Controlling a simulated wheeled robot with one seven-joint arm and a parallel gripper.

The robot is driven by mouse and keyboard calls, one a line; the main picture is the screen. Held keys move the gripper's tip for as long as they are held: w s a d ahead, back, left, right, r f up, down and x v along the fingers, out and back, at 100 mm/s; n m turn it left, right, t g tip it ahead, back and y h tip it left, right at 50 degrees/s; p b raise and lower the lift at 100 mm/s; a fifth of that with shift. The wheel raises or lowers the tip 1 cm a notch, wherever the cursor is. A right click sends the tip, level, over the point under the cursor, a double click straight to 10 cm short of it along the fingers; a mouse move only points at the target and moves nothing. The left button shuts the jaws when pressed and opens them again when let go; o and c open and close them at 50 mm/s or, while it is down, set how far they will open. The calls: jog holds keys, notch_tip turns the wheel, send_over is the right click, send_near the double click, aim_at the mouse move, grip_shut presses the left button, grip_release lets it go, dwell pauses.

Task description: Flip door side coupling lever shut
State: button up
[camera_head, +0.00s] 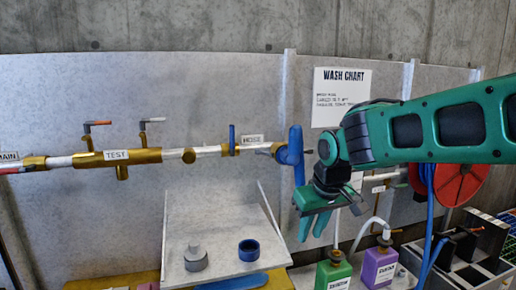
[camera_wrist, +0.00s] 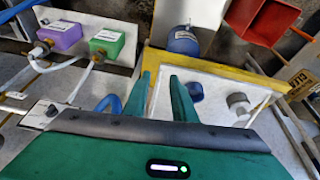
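A horizontal pipe line with brass fittings runs along the back panel in the head view. It carries an upright blue lever (camera_head: 232,138), a red-tipped lever (camera_head: 97,123), a pale grey lever (camera_head: 152,120) and a large blue handle (camera_head: 292,155) at its right end. I cannot tell which of these is the door side coupling lever. My gripper (camera_head: 312,228) hangs below and right of the blue handle, fingers pointing down. In the wrist view, my gripper (camera_wrist: 159,76) has its fingers apart with nothing between them.
A white tray (camera_head: 222,222) stands below the pipe with a grey ring (camera_head: 195,258) and a blue ring (camera_head: 249,250). A green bottle (camera_head: 333,270) and a purple bottle (camera_head: 379,267) stand at lower right. A red hose reel (camera_head: 464,180) is beyond my arm.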

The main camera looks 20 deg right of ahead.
jog(key=w+a+r+n, duration=0.2)
jog(key=w+a+r, duration=0.2)
jog(key=w+r, duration=0.45)
notch_tip(320, 180, up, 16)
jog(key=r+n+y, duration=0.1)
jog(key=n+y, duration=0.2)
jog(key=n, duration=0.2)
send_over(263, 153)
jog(key=s+d, duration=0.2)
jog(key=shift+g, duration=0.3)
jog(key=x, duration=1.1)
jog(key=shift+w, duration=0.1)
grip_shut()
